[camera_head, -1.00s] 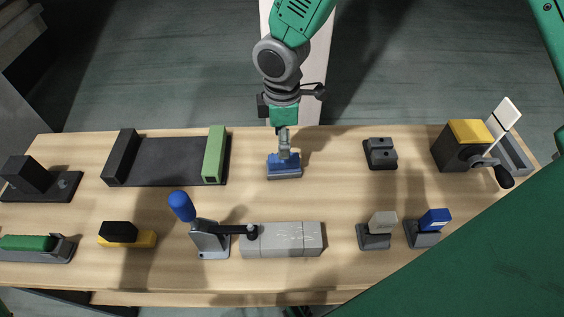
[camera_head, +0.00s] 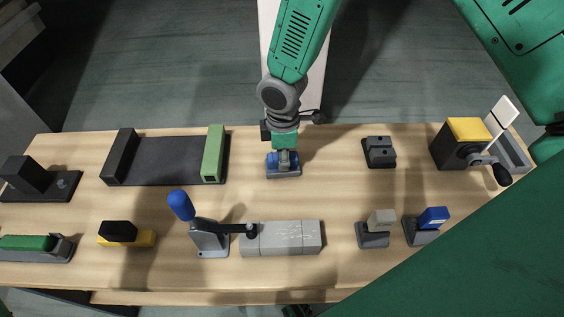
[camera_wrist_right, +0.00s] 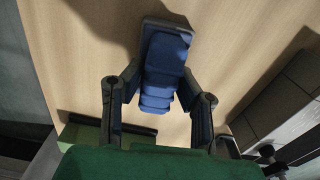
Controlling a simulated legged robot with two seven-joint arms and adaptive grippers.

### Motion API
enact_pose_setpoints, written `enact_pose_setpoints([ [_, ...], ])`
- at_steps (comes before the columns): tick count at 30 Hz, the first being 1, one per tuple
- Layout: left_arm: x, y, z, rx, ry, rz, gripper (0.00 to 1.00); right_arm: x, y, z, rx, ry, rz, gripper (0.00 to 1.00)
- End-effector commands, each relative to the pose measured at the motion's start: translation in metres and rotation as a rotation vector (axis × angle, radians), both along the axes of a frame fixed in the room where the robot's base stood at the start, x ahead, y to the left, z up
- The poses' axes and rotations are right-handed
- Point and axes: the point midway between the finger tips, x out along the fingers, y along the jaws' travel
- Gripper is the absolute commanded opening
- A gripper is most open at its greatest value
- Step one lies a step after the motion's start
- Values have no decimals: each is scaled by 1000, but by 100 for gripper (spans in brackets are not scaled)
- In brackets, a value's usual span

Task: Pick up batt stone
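A blue stepped block (camera_wrist_right: 165,55) on a small grey base is in the right wrist view. In the head view the blue block (camera_head: 273,158) stands near the table's far edge, right of the green-ended rack. I take it for the batt stone, but no label shows. My right gripper (camera_head: 284,160) is down over it from above. In the right wrist view the gripper's fingers (camera_wrist_right: 160,82) stand open on either side of the block, the tips close to its sides. Whether they touch it cannot be told. My left gripper is not in view.
The dark rack (camera_head: 168,160) with a green end bar stands left of the block. A lever clamp (camera_head: 207,238) and grey bricks (camera_head: 283,238) lie nearer. A small dark block (camera_head: 379,152) and a yellow-topped crank box (camera_head: 455,142) stand right. Bare wood surrounds the block.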

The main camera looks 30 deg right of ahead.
Motion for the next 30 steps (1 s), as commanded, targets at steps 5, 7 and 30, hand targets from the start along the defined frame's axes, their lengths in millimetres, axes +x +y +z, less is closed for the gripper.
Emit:
enact_pose_setpoints([
  [5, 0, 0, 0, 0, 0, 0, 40, 1, 0, 0, 1, -1, 0, 0],
  [7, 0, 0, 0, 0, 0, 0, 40, 1, 0, 0, 1, -1, 0, 0],
  [30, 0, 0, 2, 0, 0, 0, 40, 1, 0, 99, 2, -1, 0, 0],
])
